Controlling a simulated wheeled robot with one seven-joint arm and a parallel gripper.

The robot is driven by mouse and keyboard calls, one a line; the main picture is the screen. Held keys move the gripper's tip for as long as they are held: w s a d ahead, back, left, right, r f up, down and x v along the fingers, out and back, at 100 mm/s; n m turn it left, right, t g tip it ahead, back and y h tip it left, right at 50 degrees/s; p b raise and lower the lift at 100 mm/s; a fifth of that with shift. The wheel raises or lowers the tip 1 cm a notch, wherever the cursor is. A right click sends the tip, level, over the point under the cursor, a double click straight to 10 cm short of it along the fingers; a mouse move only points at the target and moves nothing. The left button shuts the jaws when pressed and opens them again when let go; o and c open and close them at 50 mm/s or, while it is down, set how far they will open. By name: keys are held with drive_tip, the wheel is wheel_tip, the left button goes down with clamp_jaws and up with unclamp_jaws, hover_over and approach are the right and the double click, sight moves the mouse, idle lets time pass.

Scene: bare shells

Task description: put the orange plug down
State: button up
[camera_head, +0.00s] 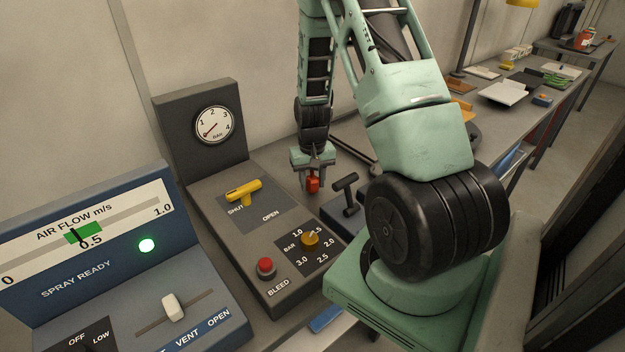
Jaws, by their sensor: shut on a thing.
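The orange plug (313,185) is small and orange-red. It is held between the fingers of my gripper (313,179), which is shut on it. My gripper points down and appears to be above the right edge of the grey control panel, near a black T-shaped handle. I cannot tell the exact height of the plug over the surface below. The fingers hide part of the plug.
The grey panel (215,223) carries a gauge (213,125), a yellow lever (243,191), a yellow knob (310,239) and a red button (265,267). The black T-handle (347,193) stands close right of the plug. A blue spray console (60,290) is at left. A cluttered bench (520,110) runs back right.

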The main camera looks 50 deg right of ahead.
drive_tip(key=shift+f, duration=0.1)
drive_tip(key=shift+f+b, duration=0.45)
drive_tip(key=shift+f, duration=0.05)
drive_tip(key=o, duration=1.3)
